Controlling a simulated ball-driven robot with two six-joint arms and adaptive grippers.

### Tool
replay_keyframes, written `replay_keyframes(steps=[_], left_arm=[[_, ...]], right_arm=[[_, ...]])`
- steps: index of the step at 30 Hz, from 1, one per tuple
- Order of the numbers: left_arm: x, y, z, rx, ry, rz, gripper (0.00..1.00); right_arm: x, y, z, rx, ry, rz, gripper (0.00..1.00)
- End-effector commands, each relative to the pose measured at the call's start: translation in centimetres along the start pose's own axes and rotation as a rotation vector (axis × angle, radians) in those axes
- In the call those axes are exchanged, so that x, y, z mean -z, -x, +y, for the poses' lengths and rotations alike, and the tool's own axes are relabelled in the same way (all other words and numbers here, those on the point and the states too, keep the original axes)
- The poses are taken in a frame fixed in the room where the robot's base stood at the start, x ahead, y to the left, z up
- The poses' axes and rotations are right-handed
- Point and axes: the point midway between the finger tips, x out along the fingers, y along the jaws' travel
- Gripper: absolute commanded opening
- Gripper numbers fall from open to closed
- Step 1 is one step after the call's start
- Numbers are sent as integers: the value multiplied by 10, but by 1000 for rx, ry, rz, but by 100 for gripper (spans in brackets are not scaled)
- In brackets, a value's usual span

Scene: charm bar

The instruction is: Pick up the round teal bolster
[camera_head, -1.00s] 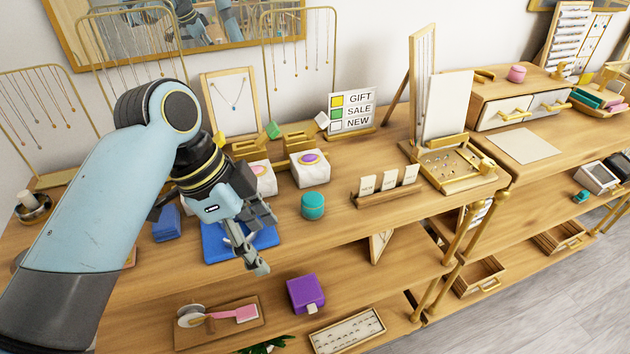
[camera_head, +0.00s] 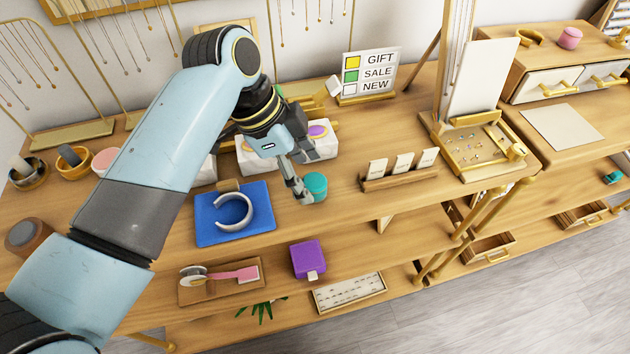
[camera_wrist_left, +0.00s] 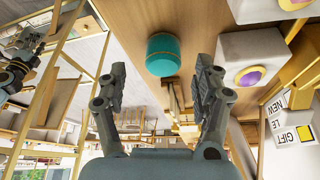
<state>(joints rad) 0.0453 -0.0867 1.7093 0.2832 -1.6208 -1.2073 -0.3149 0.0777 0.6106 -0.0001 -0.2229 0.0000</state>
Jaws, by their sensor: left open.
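The round teal bolster (camera_head: 316,186) stands on the wooden counter in the head view, to the right of the blue mat. My left gripper (camera_head: 306,178) is beside it and hides part of its left side. In the left wrist view the bolster (camera_wrist_left: 163,54) is a teal cylinder with a gold band, beyond the fingertips and between their lines. My left gripper (camera_wrist_left: 160,82) is open, with nothing between its fingers. My right gripper is not in the head view.
A blue mat (camera_head: 207,230) with a silver cuff (camera_head: 236,214) lies to the left. A card holder (camera_head: 400,178) stands to the right. A purple box (camera_head: 308,258) sits on the shelf below.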

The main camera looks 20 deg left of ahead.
Motion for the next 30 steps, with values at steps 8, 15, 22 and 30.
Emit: replay_keyframes(steps=[8,15,22,30], left_arm=[[3,-37,-4,-2,1,1,68],[2,-40,-4,0,0,0,68],[2,-40,-4,0,0,0,40],[2,-40,-4,0,0,0,18]], right_arm=[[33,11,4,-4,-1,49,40],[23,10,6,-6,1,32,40],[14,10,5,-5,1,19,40],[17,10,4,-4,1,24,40]])
